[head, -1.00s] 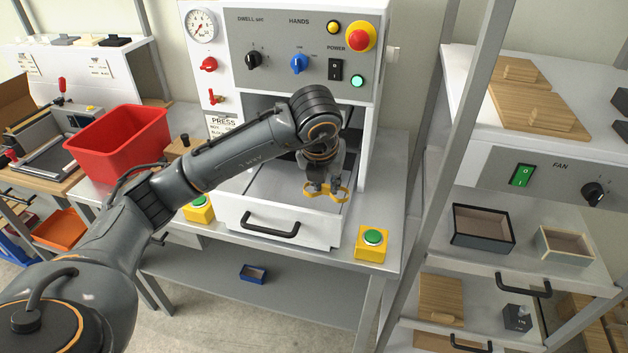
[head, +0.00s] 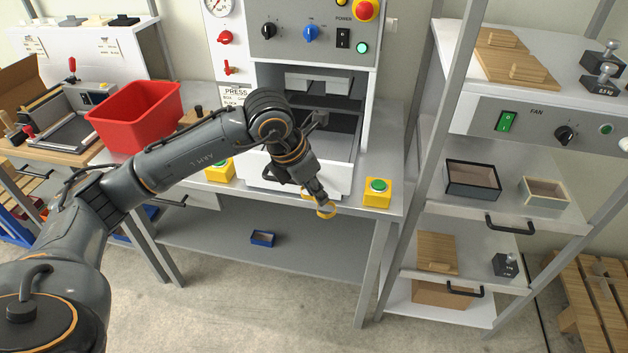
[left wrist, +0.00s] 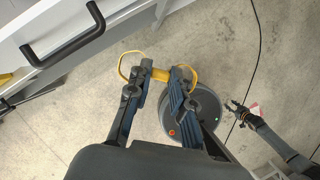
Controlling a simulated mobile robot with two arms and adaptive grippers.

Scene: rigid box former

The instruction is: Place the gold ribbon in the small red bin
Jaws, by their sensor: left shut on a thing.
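The gold ribbon is a yellow bow-like loop. It hangs in my left gripper (head: 320,203), in front of the press at the table's front edge. The ribbon (head: 327,212) is partly hidden by the fingers there. In the left wrist view, the two fingers of my left gripper (left wrist: 161,76) are shut on the ribbon's middle, and its yellow loops (left wrist: 128,64) stick out on both sides. The red bin (head: 135,125) stands on the table to the left of the press, apart from the gripper. My right gripper (left wrist: 238,112) shows small at the right of the wrist view, its jaws unclear.
The white press (head: 310,45) stands behind my left arm. Yellow boxes with green buttons (head: 377,192) flank its front. A small blue tray (head: 262,239) lies on the lower shelf. A rack (head: 450,235) with boxes is at the right. The floor in front is clear.

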